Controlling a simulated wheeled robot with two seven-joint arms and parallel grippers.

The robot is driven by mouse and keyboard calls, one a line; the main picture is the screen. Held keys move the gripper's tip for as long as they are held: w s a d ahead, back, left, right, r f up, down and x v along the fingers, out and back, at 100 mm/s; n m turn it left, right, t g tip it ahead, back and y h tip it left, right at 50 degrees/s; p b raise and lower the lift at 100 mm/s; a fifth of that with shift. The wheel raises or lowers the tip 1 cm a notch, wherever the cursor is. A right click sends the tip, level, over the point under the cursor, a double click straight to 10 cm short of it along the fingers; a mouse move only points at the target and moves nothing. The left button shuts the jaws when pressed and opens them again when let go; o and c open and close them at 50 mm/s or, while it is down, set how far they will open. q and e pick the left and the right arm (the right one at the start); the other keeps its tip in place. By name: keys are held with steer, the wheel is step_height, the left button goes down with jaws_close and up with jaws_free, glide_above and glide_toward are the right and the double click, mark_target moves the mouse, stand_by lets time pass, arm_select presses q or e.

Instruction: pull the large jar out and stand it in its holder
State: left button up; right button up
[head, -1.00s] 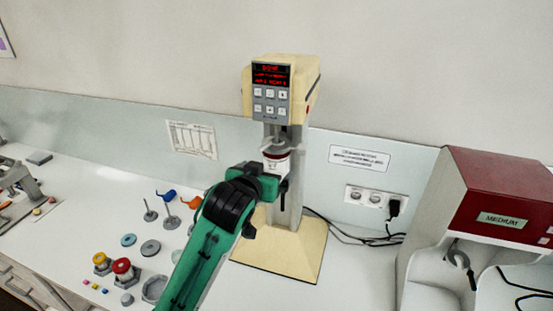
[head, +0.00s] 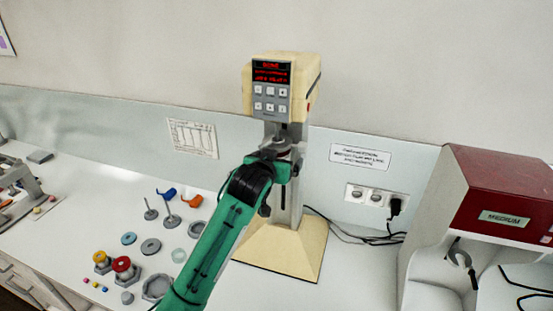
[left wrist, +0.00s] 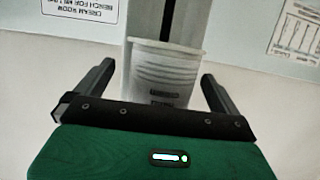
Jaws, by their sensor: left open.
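The large jar, a white ribbed tub (left wrist: 160,72), shows in the left wrist view against the grey column of the mixing machine (head: 284,80). In the head view my arm hides almost all of it, under the machine's head. My left gripper (head: 282,160) is open at the jar; in the left wrist view its fingers (left wrist: 158,78) stand on either side of it, with gaps visible. An empty grey hexagonal ring (head: 157,287) lies on the bench at the lower left, which looks like a holder. My right gripper is not in view.
Jars with a yellow lid (head: 100,257) and a red lid (head: 122,264) stand in holders at left. A red-topped machine (head: 500,195) and cables are at right.

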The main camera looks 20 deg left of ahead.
arm_select(q)
steer(key=c, duration=1.5)
steer(key=shift+o, duration=0.2)
steer(key=shift+w+a+f+b, duration=0.15)
steer(key=shift+f+b, duration=0.3)
steer(key=shift+f, duration=0.45)
steer(key=shift+f+b, duration=0.6)
steer(key=shift+f, duration=0.7)
steer(key=shift+f+b, duration=1.15)
steer(key=shift+f, duration=1.4)
steer(key=s+p, duration=0.4)
steer(key=s, duration=0.6)
steer(key=shift+s+a, duration=0.1)
